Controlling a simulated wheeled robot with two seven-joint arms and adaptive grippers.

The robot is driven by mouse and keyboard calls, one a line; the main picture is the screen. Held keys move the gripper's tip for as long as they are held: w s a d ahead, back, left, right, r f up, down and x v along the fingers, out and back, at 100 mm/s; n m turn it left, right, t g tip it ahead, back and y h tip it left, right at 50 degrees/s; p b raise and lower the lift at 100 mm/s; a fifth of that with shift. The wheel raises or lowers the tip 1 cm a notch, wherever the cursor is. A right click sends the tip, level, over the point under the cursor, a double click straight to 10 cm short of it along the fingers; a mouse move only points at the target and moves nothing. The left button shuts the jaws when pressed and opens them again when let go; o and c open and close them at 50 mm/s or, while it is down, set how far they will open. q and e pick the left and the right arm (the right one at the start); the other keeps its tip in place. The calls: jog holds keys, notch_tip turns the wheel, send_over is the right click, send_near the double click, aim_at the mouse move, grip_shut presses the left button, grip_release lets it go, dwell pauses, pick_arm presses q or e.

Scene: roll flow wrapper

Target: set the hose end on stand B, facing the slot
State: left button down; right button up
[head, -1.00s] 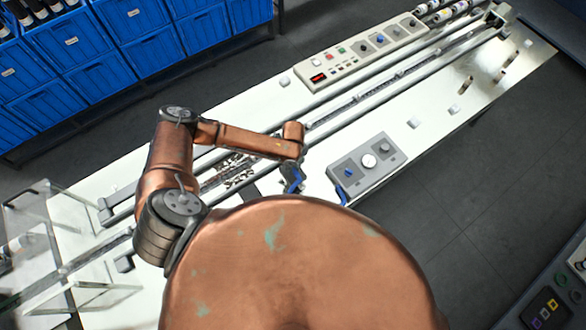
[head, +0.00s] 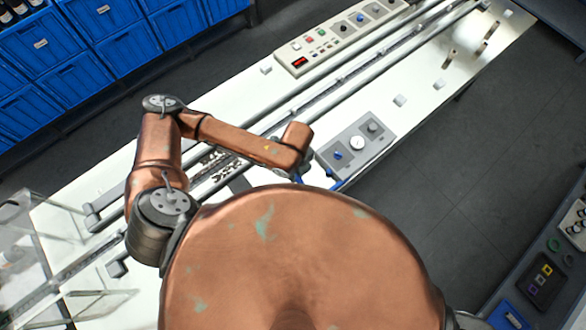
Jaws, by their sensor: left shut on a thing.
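My left gripper (head: 304,172) is mostly hidden under the end of my copper left arm, beside the grey gauge panel. It is shut on the hose end (head: 297,179), of which only a small blue bit shows. Another blue piece (head: 337,185) shows at the panel's lower edge; I cannot tell if it is the same hose. I cannot make out stand B or its slot; my arm and body cover that part of the bench. My right gripper is not in view.
The grey gauge panel (head: 342,160) with a dial and knobs sits on the white bench (head: 415,85). Long rails (head: 330,92) run diagonally along it. A control box (head: 299,58) stands behind. Clear guards (head: 40,240) are at left, blue crates (head: 108,30) at back left.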

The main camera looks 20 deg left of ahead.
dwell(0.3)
pick_arm(q)
notch_tip(320, 180, down, 8)
jog(key=b, duration=0.3)
dwell(0.4)
jog(key=shift+s+a+p, duration=1.05)
jog(key=shift+a+p, duration=0.15)
jog(key=shift+a, duration=1.75)
jog(key=shift+s+a+p, duration=1.1)
jog(key=shift+a+p, duration=0.15)
jog(key=shift+a, duration=1.7)
jog(key=shift+s+a+p, duration=1.05)
jog(key=shift+a+p, duration=0.15)
jog(key=shift+a, duration=1.75)
jog(key=shift+s+a+p, duration=0.2)
jog(key=shift+a+p, duration=0.05)
jog(key=shift+a, duration=0.35)
jog(key=shift+s+a+p, duration=0.2)
jog(key=shift+a, duration=0.4)
